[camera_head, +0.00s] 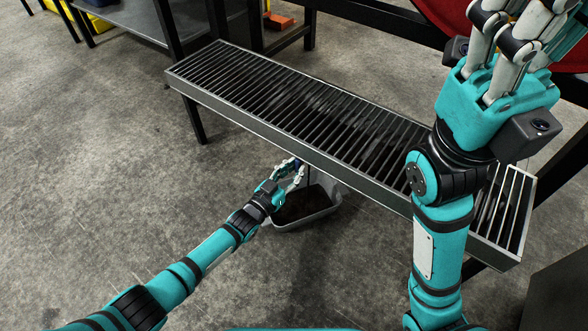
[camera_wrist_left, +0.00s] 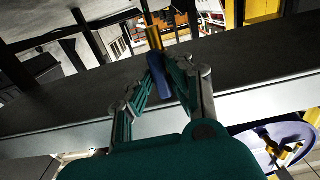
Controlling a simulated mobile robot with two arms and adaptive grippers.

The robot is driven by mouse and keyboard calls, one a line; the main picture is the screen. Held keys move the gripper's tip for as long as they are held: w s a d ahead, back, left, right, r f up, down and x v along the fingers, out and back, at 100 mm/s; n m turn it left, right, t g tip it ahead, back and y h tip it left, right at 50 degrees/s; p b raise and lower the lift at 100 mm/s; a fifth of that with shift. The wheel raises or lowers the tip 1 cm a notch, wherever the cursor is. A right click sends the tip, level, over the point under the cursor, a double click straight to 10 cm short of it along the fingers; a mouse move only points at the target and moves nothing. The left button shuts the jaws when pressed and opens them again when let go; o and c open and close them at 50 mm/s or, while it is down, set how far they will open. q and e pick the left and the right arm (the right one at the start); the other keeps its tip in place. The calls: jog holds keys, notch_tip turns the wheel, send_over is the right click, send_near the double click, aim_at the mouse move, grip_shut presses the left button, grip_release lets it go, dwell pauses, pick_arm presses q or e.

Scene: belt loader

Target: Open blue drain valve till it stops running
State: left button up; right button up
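The blue drain valve (camera_head: 299,163) sits under the front edge of the slatted grate trough (camera_head: 215,98), mostly covered by my left fingers in the head view. In the left wrist view its blue handle (camera_wrist_left: 158,76) stands between the two fingers, which close in on it from both sides. My left gripper (camera_head: 297,172) appears shut on this handle. A grey tub (camera_head: 335,206) with dark contents stands on the floor below. I see no stream clearly. My right gripper (camera_head: 505,45) is raised at the upper right, over the trough's right part, with its fingertips cut off by the frame.
A metal table (camera_head: 130,20) stands behind at the upper left, with an orange-red block (camera_head: 278,21) beyond the trough. A red surface (camera_head: 450,15) shows at the upper right. The concrete floor (camera_head: 90,180) on the left is clear.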

pick_arm(q)
jog(key=shift+o, duration=0.4)
jog(key=shift+s+a, duration=0.1)
jog(key=v, duration=1.2)
